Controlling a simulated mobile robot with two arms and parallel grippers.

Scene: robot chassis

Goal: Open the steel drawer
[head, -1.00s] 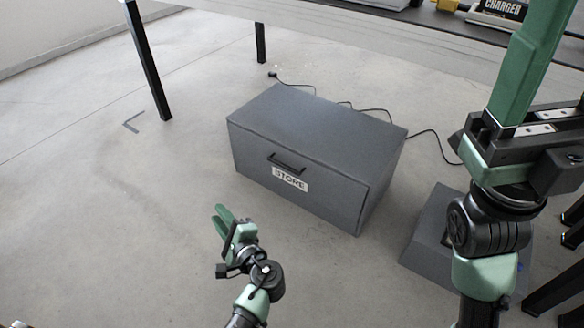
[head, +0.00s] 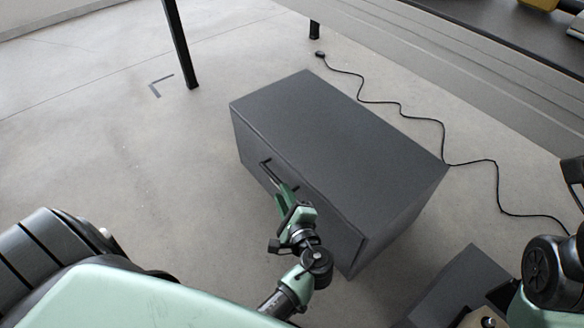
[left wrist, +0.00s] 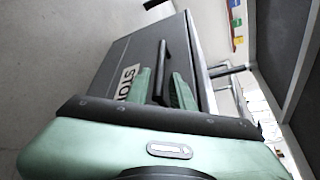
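The grey steel drawer box (head: 335,130) stands on the floor in the middle of the head view, its front facing lower left. Its dark bar handle (head: 267,172) is on that front, and it also shows in the left wrist view (left wrist: 161,72). The drawer front looks flush with the box. My left gripper (head: 284,192) is at the handle; in the left wrist view its green fingers (left wrist: 160,90) stand apart, one on each side of the bar. I cannot tell whether they touch it. A white label (left wrist: 128,82) is partly hidden. My right gripper is out of view.
A smaller grey box (head: 458,285) stands on the floor at lower right. A black cable (head: 440,125) runs behind the drawer box. A black table leg (head: 181,45) stands at upper left. The floor left of the drawer front is clear.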

